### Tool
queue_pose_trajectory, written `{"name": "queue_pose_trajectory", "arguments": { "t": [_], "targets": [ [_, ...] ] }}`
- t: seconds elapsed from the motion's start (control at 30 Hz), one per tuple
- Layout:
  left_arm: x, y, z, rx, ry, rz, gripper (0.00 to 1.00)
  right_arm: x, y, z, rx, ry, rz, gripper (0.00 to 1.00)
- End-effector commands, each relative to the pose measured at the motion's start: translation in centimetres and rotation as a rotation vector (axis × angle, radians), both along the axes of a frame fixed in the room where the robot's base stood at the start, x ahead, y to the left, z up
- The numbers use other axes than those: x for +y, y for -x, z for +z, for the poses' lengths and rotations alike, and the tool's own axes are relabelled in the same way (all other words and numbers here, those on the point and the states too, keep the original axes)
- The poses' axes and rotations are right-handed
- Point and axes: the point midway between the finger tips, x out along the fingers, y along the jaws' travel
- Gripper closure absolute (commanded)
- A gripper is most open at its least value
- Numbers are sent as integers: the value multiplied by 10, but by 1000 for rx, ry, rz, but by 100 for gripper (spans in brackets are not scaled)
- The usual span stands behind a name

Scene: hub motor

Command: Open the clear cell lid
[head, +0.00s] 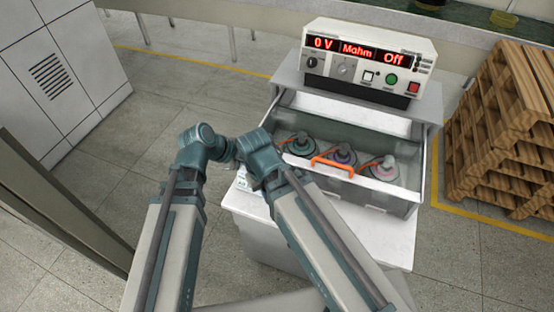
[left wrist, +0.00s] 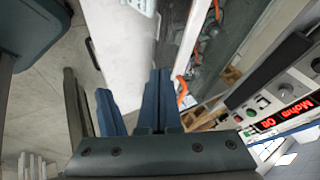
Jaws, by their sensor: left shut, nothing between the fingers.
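The clear lid (head: 300,172) covers the front of the grey test cell and appears closed. Its orange handle (head: 333,166) is at the front. In the left wrist view, part of the orange handle (left wrist: 181,93) shows just right of my left gripper (left wrist: 132,86), whose blue fingers are shut and empty. I cannot tell whether they touch the handle. In the head view my left gripper is hidden behind my arms. My right gripper is not in view.
A control panel (head: 367,62) with red displays reading "0 V", "Mohm" and "Off" stands on top behind the cell. A white bench surface (head: 385,240) lies in front. Wooden pallets (head: 510,120) are stacked at the right. A white cabinet (head: 62,70) stands at the left.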

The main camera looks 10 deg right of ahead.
Motion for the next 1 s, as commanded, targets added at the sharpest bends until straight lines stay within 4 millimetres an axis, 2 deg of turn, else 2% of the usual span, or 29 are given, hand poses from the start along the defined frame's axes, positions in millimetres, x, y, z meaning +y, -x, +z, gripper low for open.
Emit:
{"name": "queue_pose_trajectory", "arguments": {
  "t": [0.13, 0.27, 0.8, 0.87, 1.0],
  "targets": [
    [-1, -1, -2, -4, 0, -5, 100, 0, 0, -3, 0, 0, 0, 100],
    [-7, -3, -14, -3, 0, -5, 100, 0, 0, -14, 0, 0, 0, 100],
    [-59, -22, -88, -2, -1, -4, 100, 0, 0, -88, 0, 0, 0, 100],
    [-64, -33, -81, -2, -1, -3, 100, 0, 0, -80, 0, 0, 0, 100],
    [-72, -47, -80, -1, -1, -4, 100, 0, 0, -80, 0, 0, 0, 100]
  ]
}}
